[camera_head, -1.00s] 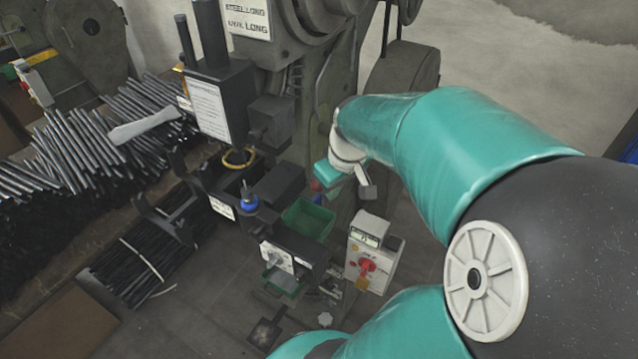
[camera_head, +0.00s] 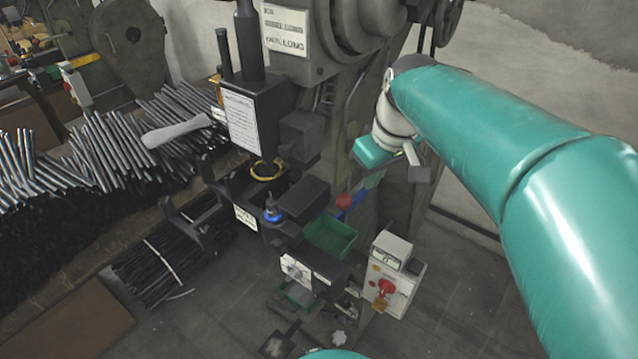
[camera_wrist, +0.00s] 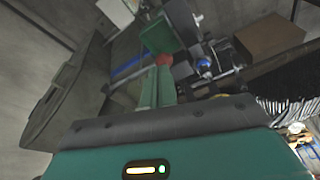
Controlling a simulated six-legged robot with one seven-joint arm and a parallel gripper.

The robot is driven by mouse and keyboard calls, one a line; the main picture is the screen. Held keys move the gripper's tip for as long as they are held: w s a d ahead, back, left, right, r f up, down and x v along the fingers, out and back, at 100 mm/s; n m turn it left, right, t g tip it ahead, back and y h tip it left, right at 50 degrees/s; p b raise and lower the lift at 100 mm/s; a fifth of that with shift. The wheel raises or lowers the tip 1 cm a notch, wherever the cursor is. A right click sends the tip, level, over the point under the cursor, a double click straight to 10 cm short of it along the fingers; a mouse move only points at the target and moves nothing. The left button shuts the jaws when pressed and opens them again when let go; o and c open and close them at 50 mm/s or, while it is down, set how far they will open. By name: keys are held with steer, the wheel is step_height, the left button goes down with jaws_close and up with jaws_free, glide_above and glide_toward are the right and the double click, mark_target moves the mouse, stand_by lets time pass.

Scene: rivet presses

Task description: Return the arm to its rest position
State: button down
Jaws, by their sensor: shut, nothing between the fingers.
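My arm reaches in from the right in the head view, teal and bent, with its pale wrist (camera_head: 393,130) in front of the press frame. The fingertips are hard to make out in that view. In the wrist view my gripper (camera_wrist: 160,72) shows as two green fingers close together, shut and empty. They point toward a small red part, which also shows below the wrist in the head view (camera_head: 343,202). I see no contact with the press (camera_head: 253,120).
A green bin (camera_head: 330,237) and a control box with a red knob (camera_head: 386,287) stand low by the press. Several metal rods (camera_head: 95,145) are stacked at left, with a tied dark bundle (camera_head: 160,262) below. Floor at lower right is partly clear.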

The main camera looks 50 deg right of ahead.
steer(key=w+a+f+n+t, duration=0.1)
steer(key=w+a, duration=0.3)
steer(key=a, duration=1)
steer(key=w+a+f+n+t, duration=0.1)
steer(key=w+a, duration=0.3)
steer(key=a, duration=1.1)
steer(key=shift+n+t+y, duration=0.4)
steer(key=shift+n, duration=0.1)
steer(key=shift+d+f, duration=0.1)
